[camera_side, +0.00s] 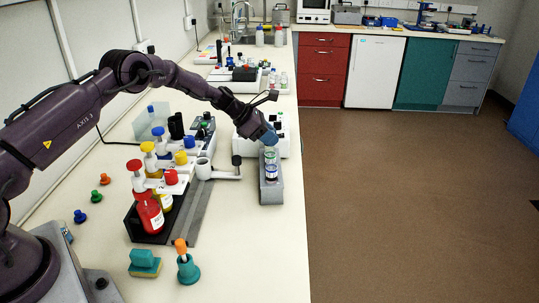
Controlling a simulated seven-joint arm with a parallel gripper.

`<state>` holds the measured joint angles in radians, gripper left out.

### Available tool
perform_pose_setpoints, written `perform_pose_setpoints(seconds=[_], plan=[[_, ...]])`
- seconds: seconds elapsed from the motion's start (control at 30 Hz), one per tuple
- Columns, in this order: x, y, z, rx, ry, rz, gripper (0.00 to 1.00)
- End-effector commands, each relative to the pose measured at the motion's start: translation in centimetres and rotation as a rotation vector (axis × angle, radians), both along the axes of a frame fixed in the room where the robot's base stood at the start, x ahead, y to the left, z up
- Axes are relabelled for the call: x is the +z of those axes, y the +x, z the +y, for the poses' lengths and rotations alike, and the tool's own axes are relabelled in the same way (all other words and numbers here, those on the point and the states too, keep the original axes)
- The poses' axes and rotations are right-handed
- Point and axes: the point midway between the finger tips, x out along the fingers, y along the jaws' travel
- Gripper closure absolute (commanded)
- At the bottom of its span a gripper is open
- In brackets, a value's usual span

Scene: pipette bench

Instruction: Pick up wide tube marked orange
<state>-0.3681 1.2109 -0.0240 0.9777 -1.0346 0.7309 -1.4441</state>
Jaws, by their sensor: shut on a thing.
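My gripper (268,139), with blue fingers, is at the grey tube rack (271,192) near the right edge of the bench. It points down and is shut on the upper end of a small clear tube (270,156) with a greenish band. The fingers hide the top of the held tube. I cannot make out an orange mark on either tube, nor whether the held tube is lifted clear of the rack.
Left of the rack stand red-capped (150,212) and yellow-capped bottles on a black tray, with a white-armed stand (205,170) between. A teal holder with an orange top (187,268) and a teal-and-yellow block (145,263) are in front. Bench space before the rack is clear.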

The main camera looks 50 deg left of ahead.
Motion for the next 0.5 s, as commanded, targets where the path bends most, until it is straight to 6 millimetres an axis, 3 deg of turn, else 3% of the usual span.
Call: perform_pose_setpoints(seconds=[0.5], plan=[[3.7, 0.0, 0.0, -0.001, 0.002, -0.001, 0.91]])
